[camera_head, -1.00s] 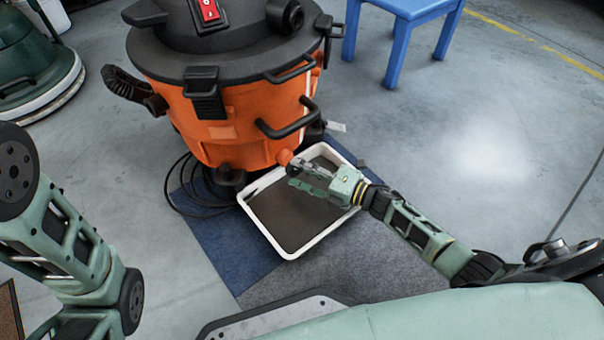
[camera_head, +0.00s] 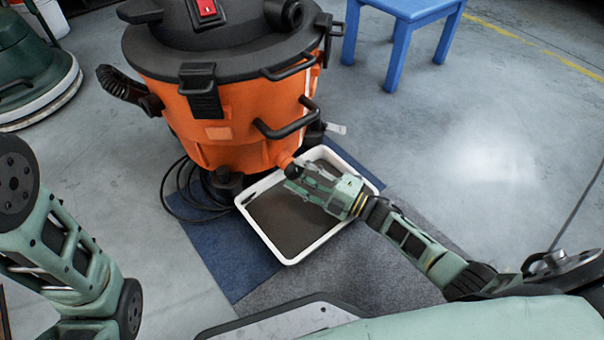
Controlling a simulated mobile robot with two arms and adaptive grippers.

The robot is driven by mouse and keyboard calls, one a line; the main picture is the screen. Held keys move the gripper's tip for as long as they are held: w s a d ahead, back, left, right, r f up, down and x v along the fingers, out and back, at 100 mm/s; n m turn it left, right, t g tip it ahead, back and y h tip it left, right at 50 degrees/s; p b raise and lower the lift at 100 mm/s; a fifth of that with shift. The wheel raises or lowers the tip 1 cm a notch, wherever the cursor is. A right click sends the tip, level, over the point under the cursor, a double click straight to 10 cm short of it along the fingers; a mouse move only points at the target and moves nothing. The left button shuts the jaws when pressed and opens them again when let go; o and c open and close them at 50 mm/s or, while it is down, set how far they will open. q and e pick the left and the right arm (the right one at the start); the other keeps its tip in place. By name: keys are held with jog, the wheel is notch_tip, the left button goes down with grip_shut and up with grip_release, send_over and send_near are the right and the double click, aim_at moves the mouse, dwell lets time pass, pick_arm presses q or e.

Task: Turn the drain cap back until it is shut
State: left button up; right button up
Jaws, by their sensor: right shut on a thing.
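The orange vacuum drum (camera_head: 232,130) with a black lid stands at the upper left of the head view. An orange drain outlet (camera_head: 286,159) sticks out low on its right front side. My right gripper (camera_head: 289,176) is at this outlet, shut on the dark drain cap (camera_head: 291,169). The fingers hide much of the cap, so I cannot tell how far it is turned. A white tray (camera_head: 292,261) with dark contents lies below the gripper. My left arm shows at the left edge; its gripper is out of view.
The tray rests on blue and grey mats (camera_head: 233,267). A black cable (camera_head: 178,207) is coiled beside the drum. A blue stool (camera_head: 398,40) stands at the back, and a green machine (camera_head: 35,70) at the upper left. The floor at right is clear.

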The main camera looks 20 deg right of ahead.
jog(key=shift+w+r, duration=0.1)
jog(key=shift+r, duration=0.15)
jog(key=o, duration=1)
jog(key=shift+o, duration=0.5)
jog(key=shift+f, duration=0.1)
